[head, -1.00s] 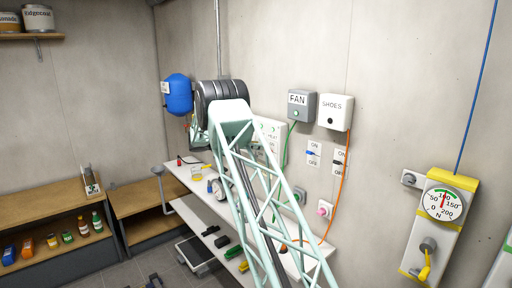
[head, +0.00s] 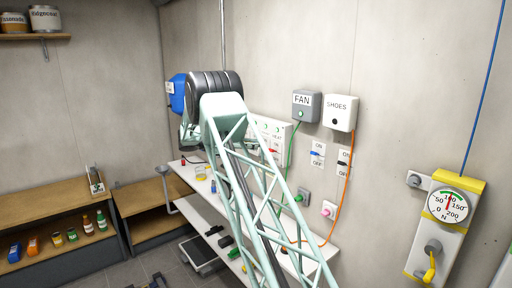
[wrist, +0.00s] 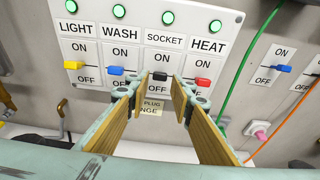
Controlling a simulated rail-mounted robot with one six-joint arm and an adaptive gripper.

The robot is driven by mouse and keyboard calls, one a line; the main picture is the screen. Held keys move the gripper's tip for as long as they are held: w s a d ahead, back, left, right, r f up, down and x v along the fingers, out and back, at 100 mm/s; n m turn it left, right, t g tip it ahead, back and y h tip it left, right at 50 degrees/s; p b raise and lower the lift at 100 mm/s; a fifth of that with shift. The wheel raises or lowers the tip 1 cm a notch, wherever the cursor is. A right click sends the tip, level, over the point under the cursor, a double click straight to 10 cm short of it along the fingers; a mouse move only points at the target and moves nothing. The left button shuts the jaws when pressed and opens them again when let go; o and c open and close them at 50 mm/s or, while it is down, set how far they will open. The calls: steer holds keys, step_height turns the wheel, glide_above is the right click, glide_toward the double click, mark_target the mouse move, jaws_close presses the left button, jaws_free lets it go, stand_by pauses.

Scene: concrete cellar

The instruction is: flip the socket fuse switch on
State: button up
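The white fuse panel (wrist: 150,50) fills the upper middle of the wrist view, with columns marked LIGHT, WASH, SOCKET and HEAT. The black socket switch (wrist: 160,76) sits between its ON and OFF labels; which side it is set to is hard to tell. A green lamp (wrist: 172,18) is above its column. My gripper (wrist: 160,88) is open and empty, one finger on each side of the socket column in the picture. Contact with the switch cannot be told. In the head view, my arm hides part of the panel (head: 284,130).
The blue WASH switch (wrist: 116,70) and red HEAT switch (wrist: 203,80) show close beside the fingertips. Green (wrist: 250,75) and orange (wrist: 285,120) cables hang to the right. A white shelf (head: 318,246) with small items runs below the panel.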

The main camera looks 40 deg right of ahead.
steer(key=shift+v, duration=2.7)
steer(key=s+a+r+m+y+b, duration=0.25)
steer(key=s+a, duration=0.55)
steer(key=s, duration=0.4)
steer(key=s+a+r+m+t+y+b, duration=0.1)
steer(key=s+a+r+m+y+b, duration=0.2)
steer(key=s+a, duration=0.75)
steer(key=s+a+r+m+y+b, duration=0.1)
steer(key=s+a+r+m+y, duration=0.25)
steer(key=s+a, duration=0.65)
steer(key=s+a+f+m+t+y+b, duration=0.1)
steer(key=s+a, duration=0.5)
steer(key=s, duration=0.6)
steer(key=s+a+f+m+t+y+b, duration=0.1)
steer(key=s+a+f+m+y+b, duration=0.2)
steer(key=s, duration=0.9)
steer(key=s+a+f+m+t+y+b, duration=0.1)
steer(key=s+a+f+m, duration=0.4)
steer(key=s+a+f, duration=0.3)
steer(key=s+a, duration=0.3)
steer(key=s, duration=0.1)
steer(key=shift+s+f+y+b, duration=0.35)
steer(key=shift+f+y+b, duration=0.05)
